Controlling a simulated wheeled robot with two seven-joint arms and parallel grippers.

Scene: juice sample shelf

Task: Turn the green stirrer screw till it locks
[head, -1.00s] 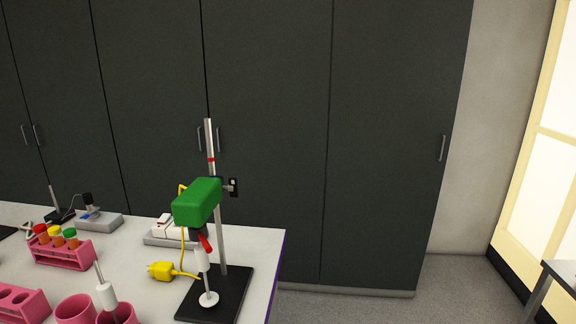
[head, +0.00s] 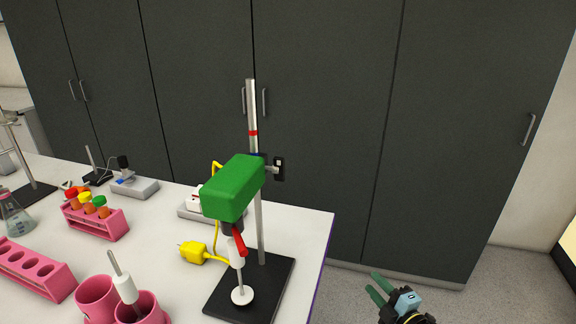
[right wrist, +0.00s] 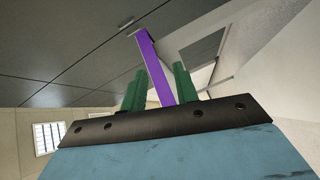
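The green stirrer (head: 233,188) is a green box-shaped head clamped to an upright metal rod (head: 260,215) on a black base plate (head: 262,290). A dark screw knob (head: 279,167) sticks out to the right of the rod, level with the head. I cannot tell whether it is tight. My right gripper (head: 377,289) is at the lower right of the head view, beyond the table's right edge, well below and right of the knob. Its green fingers are apart and empty; they also show in the right wrist view (right wrist: 160,85). My left gripper is not in view.
The white table (head: 165,225) ends at a purple-sided right edge (right wrist: 158,70). A yellow plug (head: 193,251), pink beakers (head: 97,297) and a pink tube rack (head: 100,222) stand left of the stirrer. Dark cabinets (head: 330,110) stand behind. Floor is free at the right.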

